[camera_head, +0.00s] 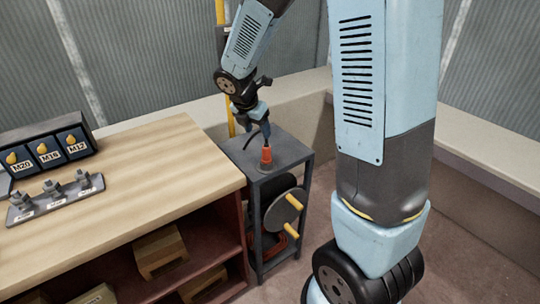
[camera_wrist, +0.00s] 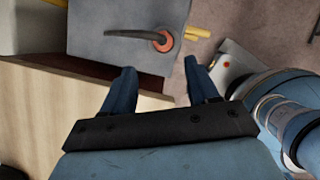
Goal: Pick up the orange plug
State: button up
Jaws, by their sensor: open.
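The orange plug (camera_head: 266,154) stands upright on the grey top of a small stand (camera_head: 290,149), with a dark cable beside it. In the wrist view the plug (camera_wrist: 163,41) shows from above as an orange ring with a dark cable running left from it. My gripper (camera_head: 262,128) is above the plug in the head view. In the wrist view my gripper (camera_wrist: 160,78) has its two blue fingers apart with nothing between them. The plug lies beyond the fingertips, between their lines.
A wooden workbench (camera_head: 120,170) stands left of the stand, holding a rack of labelled bins (camera_head: 45,152) and a grey plate with fittings (camera_head: 55,199). A reel with yellow handles (camera_head: 284,213) hangs in the stand. Corrugated walls and a ledge lie behind.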

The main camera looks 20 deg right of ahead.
aim_at(264, 146)
jog(key=x, duration=1.3)
jog(key=shift+c, duration=0.2)
jog(key=c, duration=1)
jog(key=shift+o, duration=0.2)
jog(key=shift+r, duration=0.1)
jog(key=shift+r, duration=0.1)
